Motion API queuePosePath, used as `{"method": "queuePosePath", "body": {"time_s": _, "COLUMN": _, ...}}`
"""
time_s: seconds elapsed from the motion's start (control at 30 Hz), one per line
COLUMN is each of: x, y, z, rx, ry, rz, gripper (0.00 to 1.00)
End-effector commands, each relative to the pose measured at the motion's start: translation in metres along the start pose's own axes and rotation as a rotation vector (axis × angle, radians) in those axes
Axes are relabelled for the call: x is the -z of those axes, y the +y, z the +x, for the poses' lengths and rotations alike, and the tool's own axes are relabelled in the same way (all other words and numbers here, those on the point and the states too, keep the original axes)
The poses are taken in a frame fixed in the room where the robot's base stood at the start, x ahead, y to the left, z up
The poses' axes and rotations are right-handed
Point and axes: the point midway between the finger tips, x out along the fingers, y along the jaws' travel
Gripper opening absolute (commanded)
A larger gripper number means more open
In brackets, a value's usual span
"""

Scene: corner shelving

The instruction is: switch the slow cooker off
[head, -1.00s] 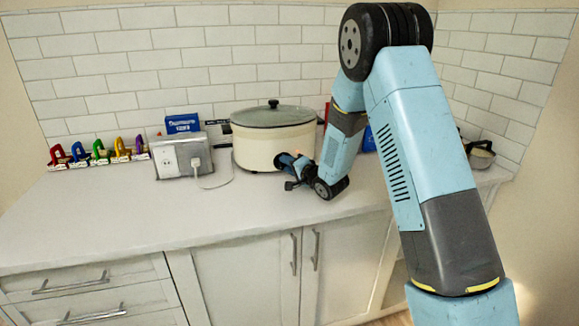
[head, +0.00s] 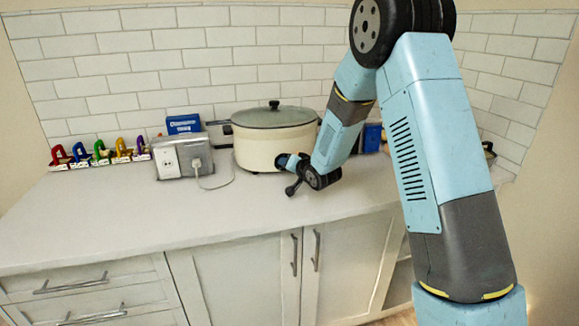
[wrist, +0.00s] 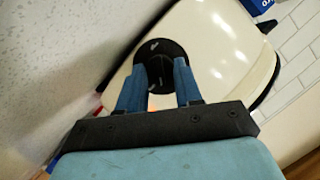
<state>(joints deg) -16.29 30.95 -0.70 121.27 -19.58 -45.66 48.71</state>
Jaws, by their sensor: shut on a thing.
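The slow cooker (head: 262,150) stands on the counter against the back wall, with a cream body, a lid and a black lid knob. It also fills much of the wrist view (wrist: 225,45). Its black round dial (wrist: 157,48) with white marks shows in the wrist view; in the head view it is hidden by my gripper. My gripper (head: 283,160) is at the cooker's lower front right. In the wrist view its two blue fingers (wrist: 159,72) reach onto the dial from either side and are shut on it. I cannot read the dial's setting.
A grey outlet box (head: 180,156) with a plugged white cord stands left of the cooker, a blue box (head: 183,124) behind it. Several coloured clamps (head: 98,155) line the left back. A pan (head: 488,152) is partly seen at right. The counter front (head: 150,215) is clear.

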Motion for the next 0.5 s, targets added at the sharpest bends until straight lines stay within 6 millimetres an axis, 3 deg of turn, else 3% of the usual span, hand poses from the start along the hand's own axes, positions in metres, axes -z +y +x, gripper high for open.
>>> {"method": "queuePosePath", "body": {"time_s": 0.5, "x": -0.0048, "y": -0.002, "z": 0.0, "rx": -0.178, "ry": -0.008, "rz": -0.415, "gripper": 0.04}}
